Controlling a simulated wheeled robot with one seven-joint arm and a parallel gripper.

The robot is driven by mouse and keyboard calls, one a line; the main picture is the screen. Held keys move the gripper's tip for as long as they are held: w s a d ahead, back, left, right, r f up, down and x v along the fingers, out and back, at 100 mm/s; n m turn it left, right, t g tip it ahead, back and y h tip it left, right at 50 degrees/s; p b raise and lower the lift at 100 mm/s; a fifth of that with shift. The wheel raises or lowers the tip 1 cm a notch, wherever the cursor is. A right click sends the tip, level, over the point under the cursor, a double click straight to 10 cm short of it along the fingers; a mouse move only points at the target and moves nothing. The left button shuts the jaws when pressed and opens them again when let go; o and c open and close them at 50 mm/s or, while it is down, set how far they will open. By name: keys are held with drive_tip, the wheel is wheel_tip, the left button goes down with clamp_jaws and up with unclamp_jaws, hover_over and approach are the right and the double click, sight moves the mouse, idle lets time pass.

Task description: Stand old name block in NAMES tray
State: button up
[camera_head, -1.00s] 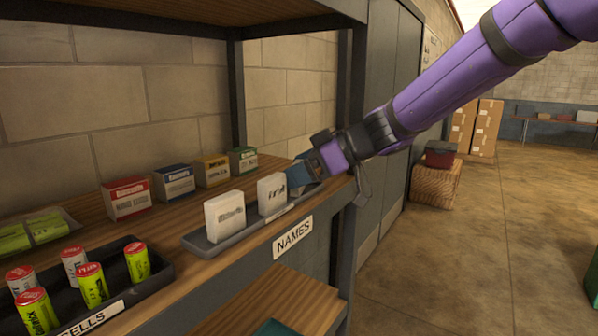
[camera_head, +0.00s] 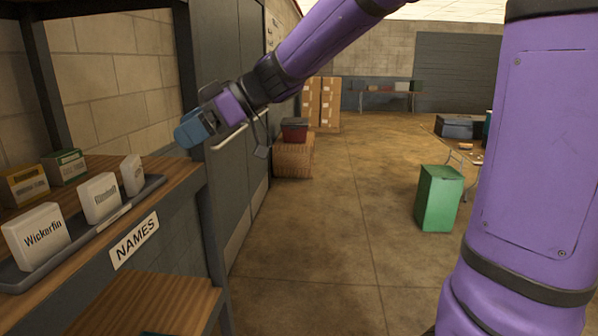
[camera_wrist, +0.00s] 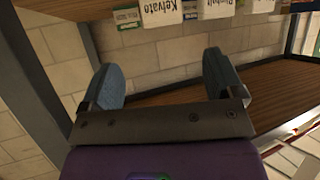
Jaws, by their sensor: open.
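The NAMES tray (camera_head: 80,232) is a long grey tray on the wooden shelf at the left of the head view. Three white name blocks stand upright in it: one reading Wickerfin (camera_head: 38,238) at the near end, a middle block (camera_head: 99,199) with blurred lettering, and a third block (camera_head: 132,176) at the far end. In the wrist view, upside down at the top, a block reading Kelvato (camera_wrist: 158,12) shows beside another white block (camera_wrist: 213,10). My gripper (camera_head: 190,130) is open and empty, above and beyond the tray's far end; its blue fingers (camera_wrist: 165,78) are apart with nothing between.
Yellow (camera_head: 24,186) and green (camera_head: 67,166) boxes stand behind the tray. Grey cabinets (camera_head: 228,90) line the left wall past the shelf. A green bin (camera_head: 438,198) stands on the floor at right. The middle floor is clear.

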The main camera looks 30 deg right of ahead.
drive_tip(key=w+d+r+m+t+h, duration=0.2)
drive_tip(key=d+r+m+t+h, duration=0.15)
drive_tip(key=d+r+t, duration=0.4)
drive_tip(key=s+d+f+m+t+h, duration=0.2)
drive_tip(key=s+d+m+t+h, duration=0.25)
drive_tip(key=d+m+h, duration=0.3)
drive_tip(key=s+f+m+g, duration=0.1)
drive_tip(key=s+f+g, duration=0.2)
drive_tip(key=s, duration=0.4)
drive_tip(key=s+d+f+m+g, duration=0.1)
drive_tip(key=s+f+g, duration=0.2)
drive_tip(key=s+f, duration=0.2)
drive_tip(key=s+f+m+g+h, duration=0.1)
drive_tip(key=s+f+g, duration=0.3)
drive_tip(key=s, duration=0.5)
drive_tip(key=shift+s+d+f+m, duration=0.2)
drive_tip(key=shift+f+m, duration=0.15)
drive_tip(key=shift+m, duration=0.05)
